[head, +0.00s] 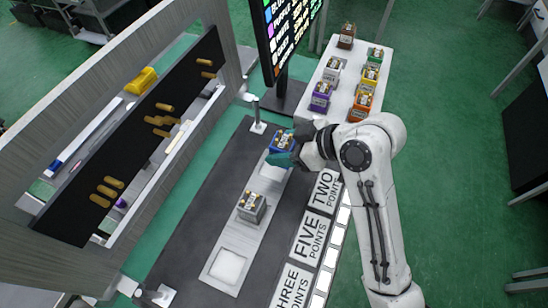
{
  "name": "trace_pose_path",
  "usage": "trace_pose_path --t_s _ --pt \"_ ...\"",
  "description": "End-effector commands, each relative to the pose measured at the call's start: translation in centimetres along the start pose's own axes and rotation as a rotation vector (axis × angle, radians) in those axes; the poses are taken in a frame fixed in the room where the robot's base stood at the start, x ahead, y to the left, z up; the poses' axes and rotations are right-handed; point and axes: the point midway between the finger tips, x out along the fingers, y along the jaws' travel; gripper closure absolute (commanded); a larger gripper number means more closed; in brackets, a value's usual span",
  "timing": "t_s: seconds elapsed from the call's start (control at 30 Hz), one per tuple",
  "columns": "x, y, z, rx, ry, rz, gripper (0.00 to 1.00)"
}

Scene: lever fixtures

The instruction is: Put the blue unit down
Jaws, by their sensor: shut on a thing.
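The blue unit (282,141) is a small box with a pale, detailed top, over the far end of the dark table. My gripper (284,157) is shut on it, with the arm reaching in from the right. A light grey tray strip (240,235) with square pads lies below and nearer. A bare white pad (271,172) shows just in front of the blue unit. I cannot tell whether the blue unit touches the surface under it. The gripper's far finger is partly hidden.
A grey unit (251,207) stands on the middle of the strip. The near pad (228,266) is empty. A white side table (333,108) holds several coloured units. A frame with a black pegged panel (135,135) stands left; a screen (285,35) stands behind.

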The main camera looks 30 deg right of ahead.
Motion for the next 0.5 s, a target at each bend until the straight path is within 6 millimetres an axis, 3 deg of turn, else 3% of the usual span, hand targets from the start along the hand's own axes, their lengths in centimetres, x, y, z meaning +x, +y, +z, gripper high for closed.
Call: trace_pose_path --t_s 0.33,0.5 --pt "3.4 -0.4 0.9 0.001 -0.002 -0.002 0.80" --pt "4.6 -0.3 2.8 0.002 -0.002 0.001 0.80"
